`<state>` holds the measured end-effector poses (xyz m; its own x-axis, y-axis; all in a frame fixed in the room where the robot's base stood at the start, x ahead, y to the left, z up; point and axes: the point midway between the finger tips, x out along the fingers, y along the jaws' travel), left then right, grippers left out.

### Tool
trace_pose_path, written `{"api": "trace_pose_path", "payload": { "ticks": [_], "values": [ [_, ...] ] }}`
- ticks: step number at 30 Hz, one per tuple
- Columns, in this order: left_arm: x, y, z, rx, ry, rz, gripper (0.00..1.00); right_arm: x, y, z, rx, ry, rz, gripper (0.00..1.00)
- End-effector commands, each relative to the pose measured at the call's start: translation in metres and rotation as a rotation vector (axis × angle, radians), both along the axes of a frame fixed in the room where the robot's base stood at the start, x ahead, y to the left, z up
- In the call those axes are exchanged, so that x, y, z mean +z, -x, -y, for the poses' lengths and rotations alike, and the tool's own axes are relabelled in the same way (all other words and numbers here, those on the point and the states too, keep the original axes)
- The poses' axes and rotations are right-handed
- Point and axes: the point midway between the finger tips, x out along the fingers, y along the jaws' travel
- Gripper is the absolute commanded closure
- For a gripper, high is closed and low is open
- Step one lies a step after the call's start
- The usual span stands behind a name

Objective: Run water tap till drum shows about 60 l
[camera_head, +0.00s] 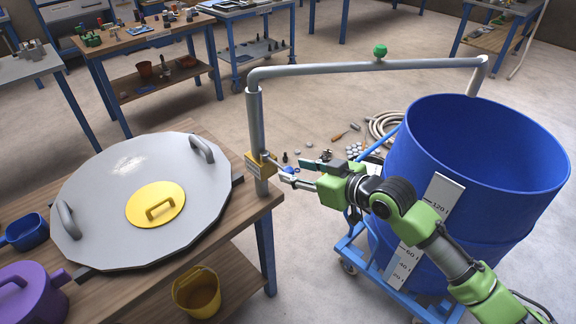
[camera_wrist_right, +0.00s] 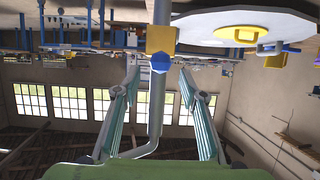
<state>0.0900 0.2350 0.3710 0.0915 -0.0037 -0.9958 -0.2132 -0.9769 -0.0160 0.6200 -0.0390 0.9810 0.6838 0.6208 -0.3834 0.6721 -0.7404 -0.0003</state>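A grey water pipe (camera_head: 320,70) rises at the table corner and runs across to the blue drum (camera_head: 440,150), its end at the drum's far rim. A yellow valve block (camera_head: 258,165) with a blue knob (camera_head: 287,170) sits on the upright pipe. My right gripper (camera_head: 292,176) is at the knob. In the right wrist view its fingers (camera_wrist_right: 158,78) are apart, with the blue knob (camera_wrist_right: 160,63) between and just beyond the tips; contact is unclear. The drum's white scale (camera_head: 441,194) shows 120, 60, 40 and 20 l marks, partly behind my arm. Its lower part looks bluish; the exact level is unclear. No water stream shows. My left gripper is out of view.
A wooden table (camera_head: 222,214) at left holds a large grey lid (camera_head: 110,185) with a yellow hatch, and a purple pot (camera_head: 30,292). A yellow bucket (camera_head: 197,293) is on its lower shelf. A hose (camera_head: 384,125) and small parts lie on the floor behind my gripper.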

Motion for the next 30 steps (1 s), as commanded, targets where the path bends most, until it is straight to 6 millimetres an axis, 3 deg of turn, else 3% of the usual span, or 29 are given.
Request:
{"api": "trace_pose_path", "payload": {
  "ticks": [7,19,24,30],
  "values": [
    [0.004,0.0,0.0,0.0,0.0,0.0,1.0,-0.012,-0.022,-0.021,0.001,-0.001,0.0,0.62],
    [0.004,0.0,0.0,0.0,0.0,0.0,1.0,-0.015,-0.026,-0.024,0.0,0.0,0.001,0.62],
    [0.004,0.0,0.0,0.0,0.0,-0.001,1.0,-0.015,-0.026,-0.024,0.0,0.001,0.001,1.0],
    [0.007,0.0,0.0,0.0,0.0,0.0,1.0,-0.014,-0.026,-0.024,-0.004,0.001,0.001,1.0]
  ]
}}
